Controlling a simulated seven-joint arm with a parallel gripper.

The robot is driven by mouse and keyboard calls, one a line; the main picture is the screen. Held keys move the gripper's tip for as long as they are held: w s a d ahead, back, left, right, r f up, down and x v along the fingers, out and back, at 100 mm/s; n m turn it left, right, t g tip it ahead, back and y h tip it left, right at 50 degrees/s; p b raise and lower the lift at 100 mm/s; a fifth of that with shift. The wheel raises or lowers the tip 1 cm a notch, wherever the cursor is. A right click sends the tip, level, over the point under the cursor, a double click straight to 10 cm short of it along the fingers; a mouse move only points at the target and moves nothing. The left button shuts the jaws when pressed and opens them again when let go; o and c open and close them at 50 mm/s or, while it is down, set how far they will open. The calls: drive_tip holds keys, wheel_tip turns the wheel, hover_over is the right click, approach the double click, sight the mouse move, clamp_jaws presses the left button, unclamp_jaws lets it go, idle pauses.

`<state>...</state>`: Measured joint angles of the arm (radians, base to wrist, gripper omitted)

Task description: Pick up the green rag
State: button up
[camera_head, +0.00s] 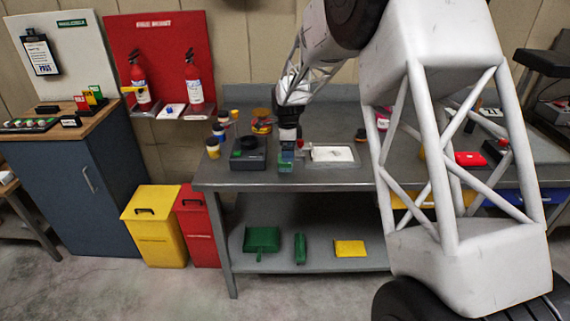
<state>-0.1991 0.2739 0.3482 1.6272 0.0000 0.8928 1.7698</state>
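A small green item (286,167) that may be the green rag is on the grey workbench top, directly below my gripper (288,146). The gripper points down over it, close to the bench's front edge. The fingers are too small and dark to tell whether they are open, shut or touching it. Two more green things are on the lower shelf: a wide dustpan-like one (262,239) and a narrow upright one (300,248). I cannot tell for sure which green thing is the rag.
Several cups and jars stand behind. A yellow item (349,248) lies on the lower shelf. Yellow (155,228) and red (199,228) bins stand left of the workbench (262,181).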

drive_tip(key=shift+f, duration=0.2)
drive_tip(key=shift+f, duration=2.45)
drive_tip(key=c, duration=1.1)
drive_tip(key=shift+o, duration=0.2)
drive_tip(key=shift+r, duration=0.15)
drive_tip(key=shift+r, duration=1.4)
drive_tip(key=shift+s+r, duration=0.15)
drive_tip(key=shift+r, duration=0.1)
drive_tip(key=s+d+r, duration=0.1)
drive_tip(key=s+d, duration=0.2)
drive_tip(key=s, duration=1.2)
drive_tip(key=shift+s+r, duration=0.15)
drive_tip(key=shift+r, duration=0.05)
